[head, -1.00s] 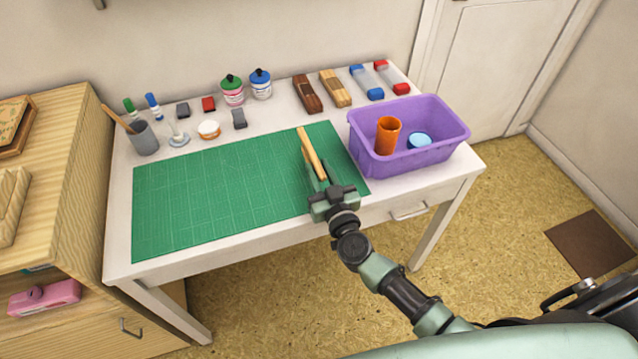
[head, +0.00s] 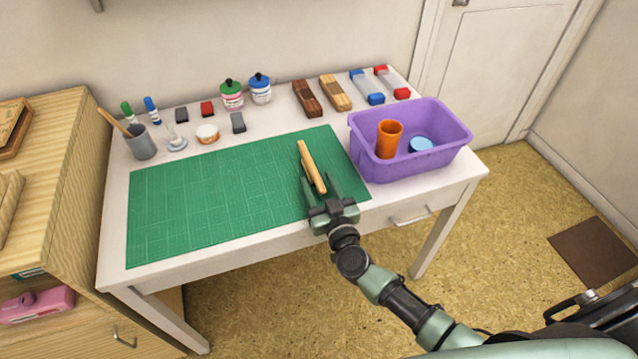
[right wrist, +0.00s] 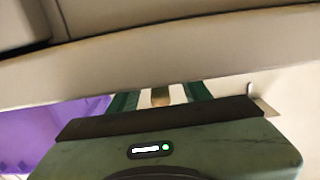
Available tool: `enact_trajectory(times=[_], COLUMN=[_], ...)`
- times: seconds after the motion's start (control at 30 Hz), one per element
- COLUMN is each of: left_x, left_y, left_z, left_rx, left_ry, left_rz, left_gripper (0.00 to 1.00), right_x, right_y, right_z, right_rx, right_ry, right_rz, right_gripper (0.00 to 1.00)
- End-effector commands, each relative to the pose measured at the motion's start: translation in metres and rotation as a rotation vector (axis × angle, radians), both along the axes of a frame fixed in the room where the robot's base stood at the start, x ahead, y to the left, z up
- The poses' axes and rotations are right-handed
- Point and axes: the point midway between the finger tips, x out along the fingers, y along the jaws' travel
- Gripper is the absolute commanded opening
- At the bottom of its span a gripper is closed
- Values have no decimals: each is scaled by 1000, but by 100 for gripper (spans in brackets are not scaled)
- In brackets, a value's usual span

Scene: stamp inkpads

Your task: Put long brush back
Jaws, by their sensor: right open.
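A long light-wood stick, which looks like the long brush (head: 311,165), is over the right part of the green cutting mat (head: 215,195). Its near end is between the fingers of my right gripper (head: 318,183). The fingers are open, with gaps beside the stick. I cannot tell whether its far end touches the mat. In the right wrist view the brush (right wrist: 160,97) shows as a small tan piece between the two green fingers. A grey cup (head: 141,142) with a wooden handle in it stands at the table's left end. My left gripper is not in view.
A purple bin (head: 420,165) holding an orange cup (head: 388,140) and a blue round item (head: 420,144) stands right of the mat. Ink bottles (head: 232,95), stamps and wooden blocks (head: 307,98) line the back. The mat's left and middle are clear.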

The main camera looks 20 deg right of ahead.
Motion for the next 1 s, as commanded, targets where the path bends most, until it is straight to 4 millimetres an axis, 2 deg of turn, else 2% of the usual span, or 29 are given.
enact_trajectory(times=[0.03,0.17,0.4,0.6,0.8,1.0], left_x=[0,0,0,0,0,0], left_y=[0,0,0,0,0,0], left_z=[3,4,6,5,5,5], left_rx=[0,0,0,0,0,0], left_ry=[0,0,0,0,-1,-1], left_rz=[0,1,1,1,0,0], left_gripper=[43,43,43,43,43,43], right_x=[0,-17,-70,-104,-119,-120], right_y=[0,0,-2,-4,-4,-4], right_z=[4,1,1,1,2,2], right_rx=[0,1,-1,-1,-1,-1], right_ry=[-1,4,4,3,0,0], right_rz=[1,1,1,0,0,0], right_gripper=[48,48,48,48,48,48])
